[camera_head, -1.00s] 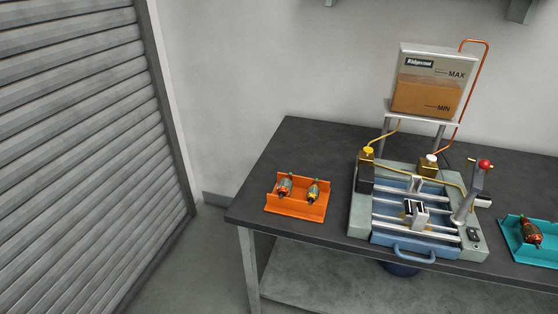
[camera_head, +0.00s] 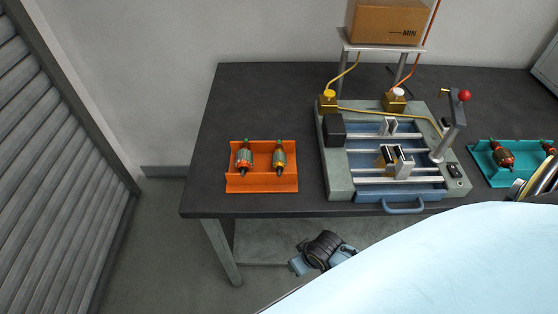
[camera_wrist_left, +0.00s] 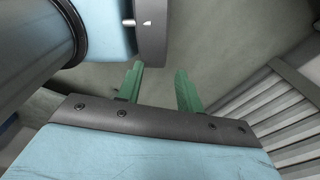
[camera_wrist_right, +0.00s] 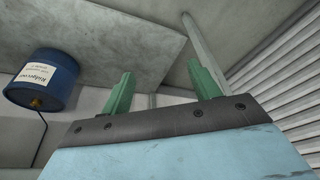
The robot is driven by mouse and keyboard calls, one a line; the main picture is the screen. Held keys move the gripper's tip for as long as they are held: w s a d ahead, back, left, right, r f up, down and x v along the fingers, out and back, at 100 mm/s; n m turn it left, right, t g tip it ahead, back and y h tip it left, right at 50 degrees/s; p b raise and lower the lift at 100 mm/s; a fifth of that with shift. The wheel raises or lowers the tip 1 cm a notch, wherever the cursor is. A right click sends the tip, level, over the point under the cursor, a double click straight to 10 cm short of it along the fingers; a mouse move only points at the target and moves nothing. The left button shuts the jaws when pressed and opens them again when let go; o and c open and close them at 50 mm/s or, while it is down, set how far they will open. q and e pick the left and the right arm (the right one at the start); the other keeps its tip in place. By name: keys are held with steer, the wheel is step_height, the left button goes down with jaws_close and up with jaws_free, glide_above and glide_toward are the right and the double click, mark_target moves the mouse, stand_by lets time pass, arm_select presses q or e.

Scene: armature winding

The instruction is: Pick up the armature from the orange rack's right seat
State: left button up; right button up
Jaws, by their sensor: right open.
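The orange rack (camera_head: 262,185) stands on the left part of the dark table in the head view. Two armatures with red, metal and green parts lie in it: the left-seat armature (camera_head: 244,160) and the right-seat armature (camera_head: 279,158). Both lie lengthwise, side by side and apart. My left gripper (camera_wrist_left: 159,68) has its green fingers apart with nothing between them, above bare floor. My right gripper (camera_wrist_right: 160,70) is open and empty, with a grey surface and walls behind it. Neither wrist view shows the rack or armatures. I cannot make out either gripper's fingers in the head view.
The winding machine (camera_head: 337,180) stands right of the rack, with a red-knobbed lever (camera_head: 455,115). A teal rack (camera_head: 487,172) with armatures is farther right. My light blue arm covers the lower right. A blue drum (camera_wrist_right: 42,78) shows in the right wrist view. Table (camera_head: 225,100) behind the orange rack is clear.

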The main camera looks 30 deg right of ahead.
steer(key=w+a+r+t+y+b, duration=0.1)
steer(key=w+a+r, duration=0.15)
steer(key=r, duration=0.95)
steer(key=w+a+r+t+b, duration=0.1)
steer(key=w+a+r, duration=0.15)
steer(key=r, duration=1.05)
steer(key=m+h+b, duration=0.1)
steer(key=m, duration=0.6)
glide_toward(281, 156)
steer(key=x, duration=0.5)
steer(key=shift+w, duration=0.1)
steer(key=b+x, duration=0.1)
steer(key=x, duration=0.4)
steer(key=shift+a+f, duration=0.1)
steer(key=shift+f, duration=0.1)
arm_select(q)
steer(key=f, duration=0.2)
steer(key=w+f, duration=0.1)
steer(key=f, duration=0.1)
steer(key=shift+w+f, duration=0.2)
arm_select(e)
steer(key=c, duration=1.2)
steer(key=shift+r, duration=0.1)
